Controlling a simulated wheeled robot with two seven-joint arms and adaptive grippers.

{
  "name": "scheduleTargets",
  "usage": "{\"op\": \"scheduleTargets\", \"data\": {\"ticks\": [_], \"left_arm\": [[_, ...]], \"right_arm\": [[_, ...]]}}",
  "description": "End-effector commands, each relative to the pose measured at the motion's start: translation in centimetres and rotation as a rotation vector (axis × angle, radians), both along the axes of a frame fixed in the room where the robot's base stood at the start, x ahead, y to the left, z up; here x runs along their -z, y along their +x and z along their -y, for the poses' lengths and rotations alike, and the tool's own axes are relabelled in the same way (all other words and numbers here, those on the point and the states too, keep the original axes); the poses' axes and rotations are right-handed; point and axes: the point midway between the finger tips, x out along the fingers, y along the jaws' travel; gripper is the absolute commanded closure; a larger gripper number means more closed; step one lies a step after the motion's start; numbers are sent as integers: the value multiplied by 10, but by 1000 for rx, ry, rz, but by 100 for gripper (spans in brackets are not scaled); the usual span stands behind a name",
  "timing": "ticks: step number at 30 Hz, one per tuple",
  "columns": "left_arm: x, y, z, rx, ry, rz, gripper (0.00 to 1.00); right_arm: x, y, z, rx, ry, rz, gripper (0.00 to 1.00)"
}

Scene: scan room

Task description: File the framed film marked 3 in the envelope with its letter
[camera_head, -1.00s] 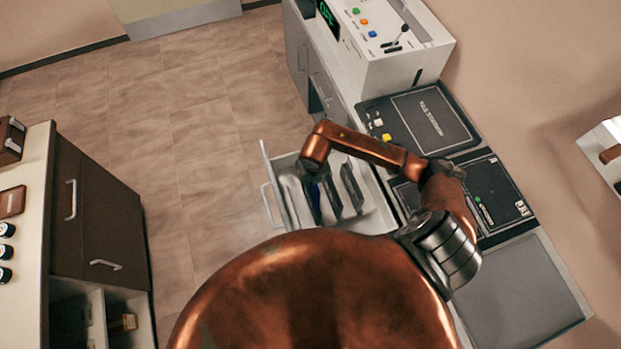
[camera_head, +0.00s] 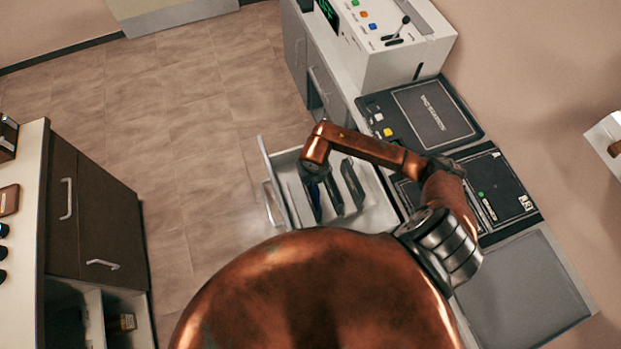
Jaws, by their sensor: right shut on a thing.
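An open drawer (camera_head: 378,216) with pale walls sticks out from the desk in the middle of the view. My right gripper (camera_head: 322,194) points down over the drawer, partly hidden under my copper wrist. It is shut on a thin dark blue piece (camera_head: 313,203) that looks like a framed film; no number on it can be read. A dark upright piece (camera_head: 353,186) shows to its right in the drawer. I cannot make out an envelope or its letter. My left gripper is not in view.
Dark panels, one a closed case (camera_head: 432,113), line the desk top right of the drawer. A white console (camera_head: 400,45) stands behind. A brown cabinet (camera_head: 95,215) stands at left, with clear floor (camera_head: 195,150) between.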

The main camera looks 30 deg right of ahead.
Motion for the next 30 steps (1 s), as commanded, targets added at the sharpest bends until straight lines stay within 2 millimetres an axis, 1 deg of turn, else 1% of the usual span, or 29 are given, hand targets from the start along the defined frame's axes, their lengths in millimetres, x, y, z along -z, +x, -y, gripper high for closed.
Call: {"op": "scheduleTargets", "data": {"ticks": [30], "left_arm": [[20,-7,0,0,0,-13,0]], "right_arm": [[35,0,0,0,0,-1,100]]}}
